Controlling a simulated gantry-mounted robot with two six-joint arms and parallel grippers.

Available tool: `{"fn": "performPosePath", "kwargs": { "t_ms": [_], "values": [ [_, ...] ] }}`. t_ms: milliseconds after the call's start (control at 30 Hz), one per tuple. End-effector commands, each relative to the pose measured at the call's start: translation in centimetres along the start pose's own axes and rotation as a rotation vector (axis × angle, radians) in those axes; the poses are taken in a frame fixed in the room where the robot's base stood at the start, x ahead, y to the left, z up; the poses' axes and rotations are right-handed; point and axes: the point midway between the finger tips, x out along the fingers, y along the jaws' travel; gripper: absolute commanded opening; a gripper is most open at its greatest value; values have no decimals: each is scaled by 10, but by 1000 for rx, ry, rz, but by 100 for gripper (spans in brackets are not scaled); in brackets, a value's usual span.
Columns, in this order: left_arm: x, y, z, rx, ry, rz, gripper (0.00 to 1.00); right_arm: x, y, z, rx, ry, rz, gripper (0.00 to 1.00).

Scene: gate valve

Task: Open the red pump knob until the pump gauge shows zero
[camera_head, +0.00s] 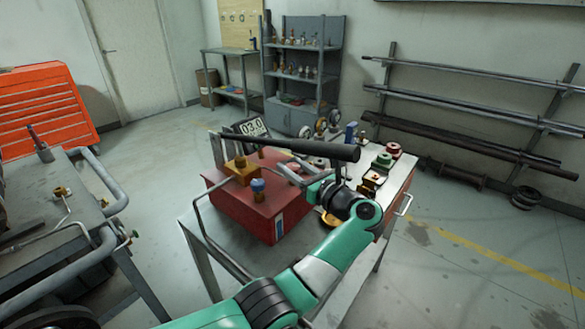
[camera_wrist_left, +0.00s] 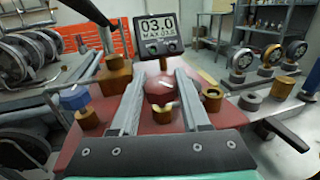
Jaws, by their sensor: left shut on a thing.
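The red pump (camera_head: 240,205) is a box-shaped unit on a metal cart. Its digital gauge (camera_head: 253,128) reads 03.0, and this reading is also clear in the left wrist view (camera_wrist_left: 160,27). The round red knob (camera_wrist_left: 160,90) sits on the pump top below the gauge. My left gripper (camera_wrist_left: 159,78) reaches over the pump, with one finger on each side of the red knob, shut on it. In the head view, the black bar and my left gripper (camera_head: 292,172) largely hide the knob. My right gripper is in neither view.
A long black bar (camera_head: 290,146) crosses above the pump. A blue knob (camera_head: 258,185) and brass fitting (camera_head: 241,170) are close by on the pump. Valves (camera_head: 384,160) stand on the cart's right side. Another cart (camera_head: 60,185) stands at left. Open floor lies at right.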

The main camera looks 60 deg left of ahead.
Motion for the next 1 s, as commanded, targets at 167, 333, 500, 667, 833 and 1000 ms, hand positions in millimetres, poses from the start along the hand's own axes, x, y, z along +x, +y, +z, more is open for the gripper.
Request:
{"fn": "performPosePath", "kwargs": {
  "t_ms": [167,333,500,667,833,1000],
  "values": [
    [0,0,-1,1,2,-1,58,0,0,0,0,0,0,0],
    [0,0,-1,1,2,-1,76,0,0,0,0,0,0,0],
    [0,0,-1,1,1,-1,76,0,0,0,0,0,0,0],
    [-10,-1,1,2,1,-4,76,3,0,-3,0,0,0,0],
    [-45,-1,3,3,1,-6,76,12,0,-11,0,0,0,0],
    [-85,-1,2,2,1,-5,76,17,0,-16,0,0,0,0]
  ]
}}
